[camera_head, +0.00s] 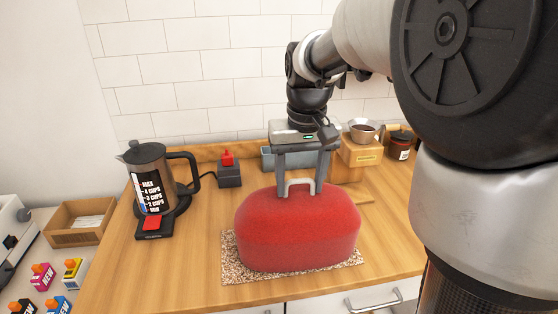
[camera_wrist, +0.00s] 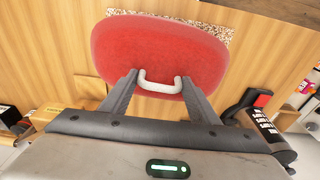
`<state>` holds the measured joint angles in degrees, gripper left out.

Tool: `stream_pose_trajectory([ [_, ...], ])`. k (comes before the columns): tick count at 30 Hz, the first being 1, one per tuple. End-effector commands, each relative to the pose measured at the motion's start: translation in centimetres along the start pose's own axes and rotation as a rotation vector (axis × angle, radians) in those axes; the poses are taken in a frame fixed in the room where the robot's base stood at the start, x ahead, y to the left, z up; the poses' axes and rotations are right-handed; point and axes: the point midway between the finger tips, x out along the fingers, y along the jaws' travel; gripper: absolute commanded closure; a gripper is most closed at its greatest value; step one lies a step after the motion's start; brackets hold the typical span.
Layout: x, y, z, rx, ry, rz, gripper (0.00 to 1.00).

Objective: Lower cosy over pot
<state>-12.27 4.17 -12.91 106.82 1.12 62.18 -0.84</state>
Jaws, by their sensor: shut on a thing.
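The red tea cosy (camera_head: 298,236) stands upright over a speckled mat (camera_head: 230,270) near the front edge of the counter. A pale grey loop handle (camera_head: 297,183) sits on its top. My gripper (camera_head: 299,190) is above the cosy with its fingers pointing down, shut on that handle. The wrist view also shows the cosy (camera_wrist: 160,60) with its handle (camera_wrist: 160,84) between my fingers (camera_wrist: 158,86). No pot shows in either view; anything under the cosy is hidden. I cannot tell whether the cosy's lower rim touches the mat.
A kettle (camera_head: 147,170) stands on its base at the left, and a small block with a red top (camera_head: 228,170) is behind the cosy. A wooden stand with a dripper (camera_head: 362,150) and a dark jar (camera_head: 400,146) are at the back right. A cupboard handle (camera_head: 374,300) is below the front edge.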

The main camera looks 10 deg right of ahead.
Motion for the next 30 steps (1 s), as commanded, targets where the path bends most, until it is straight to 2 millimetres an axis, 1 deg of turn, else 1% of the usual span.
stream_pose_trajectory([
  [4, 0.0, 0.0, 0.0, 0.0, 0.0, 0.0, 0.81],
  [5, 0.0, 0.0, 0.0, 0.0, 0.0, 0.0, 0.41],
  [6, 0.0, 0.0, 0.0, 0.0, 0.0, 0.0, 0.34],
  [8, 0.0, 0.0, 0.0, 0.0, 0.0, 0.0, 0.24],
  [9, 0.0, 0.0, 0.0, 0.0, 0.0, 0.0, 0.23],
  [16, 0.0, 0.0, 0.0, 0.0, 0.0, 0.0, 0.23],
  [20, -0.7, 0.0, -0.1, 0.0, 0.002, 0.0, 0.23],
  [23, -2.2, 0.0, -0.1, 0.0, 0.003, 0.0, 0.23],
  [26, -4.4, 0.0, -0.1, 0.0, 0.005, 0.0, 0.23],
  [30, -8.0, 0.0, -0.1, 0.0, 0.005, 0.0, 0.23],
])
